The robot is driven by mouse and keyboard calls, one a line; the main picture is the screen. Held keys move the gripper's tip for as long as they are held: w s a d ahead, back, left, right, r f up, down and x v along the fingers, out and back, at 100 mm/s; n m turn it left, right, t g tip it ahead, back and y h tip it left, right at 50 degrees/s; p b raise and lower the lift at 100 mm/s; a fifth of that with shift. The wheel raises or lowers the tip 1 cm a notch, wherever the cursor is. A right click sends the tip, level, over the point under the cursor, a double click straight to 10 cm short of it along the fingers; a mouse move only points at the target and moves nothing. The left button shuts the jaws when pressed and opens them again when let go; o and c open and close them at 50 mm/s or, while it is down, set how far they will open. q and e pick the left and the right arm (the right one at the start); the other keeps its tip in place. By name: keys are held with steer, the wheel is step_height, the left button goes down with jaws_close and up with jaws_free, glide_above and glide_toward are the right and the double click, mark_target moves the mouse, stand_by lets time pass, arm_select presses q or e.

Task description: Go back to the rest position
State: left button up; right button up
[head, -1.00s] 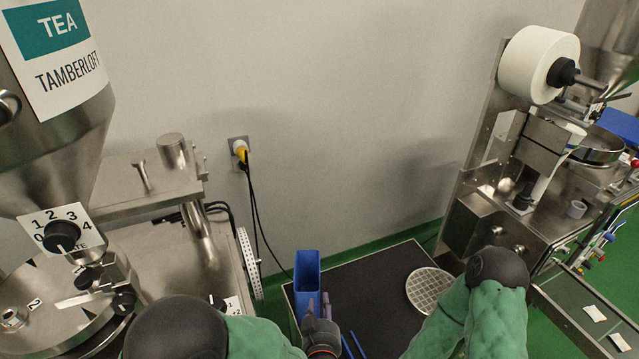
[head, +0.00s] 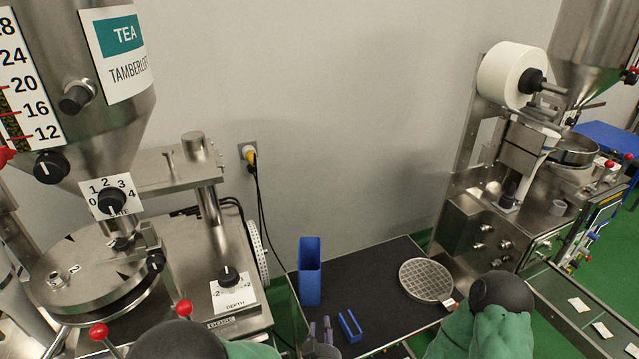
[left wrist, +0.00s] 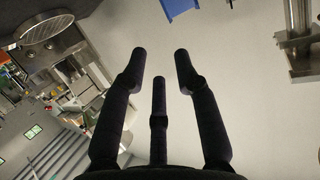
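My left gripper (head: 320,330) shows at the bottom edge of the head view, in front of the black table (head: 377,272). In the left wrist view its dark fingers (left wrist: 160,65) are spread, with nothing between them. It is open and apart from the things on the table. My right arm shows at the lower right of the head view as a green sleeve with a dark joint; its gripper is out of view.
A tea hopper machine (head: 100,150) stands left. A packing machine with a white roll (head: 507,75) and a conveyor (head: 560,300) stand right.

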arm_select(q)
steer(key=s+a+f+g+h+b, duration=0.1)
steer(key=a+f+g+b, duration=0.2)
steer(key=f, duration=0.8)
steer(key=s+a+f+g+h+b, duration=0.1)
steer(key=s+a+f+g, duration=0.2)
steer(key=f, duration=0.7)
steer(key=s+a+f+n+g+h+b, duration=0.1)
steer(key=s+a+f+n+g+b, duration=0.1)
steer(key=s+f+g, duration=0.5)
steer(key=s+a+f+b, duration=0.1)
steer(key=s+a+f, duration=0.1)
steer(key=s+f, duration=0.2)
step_height(320, 180, down, 2)
steer(key=shift+s+a+f+g+h+b, duration=0.2)
steer(key=shift+s+g+h+b, duration=0.1)
steer(key=shift+g+h, duration=0.1)
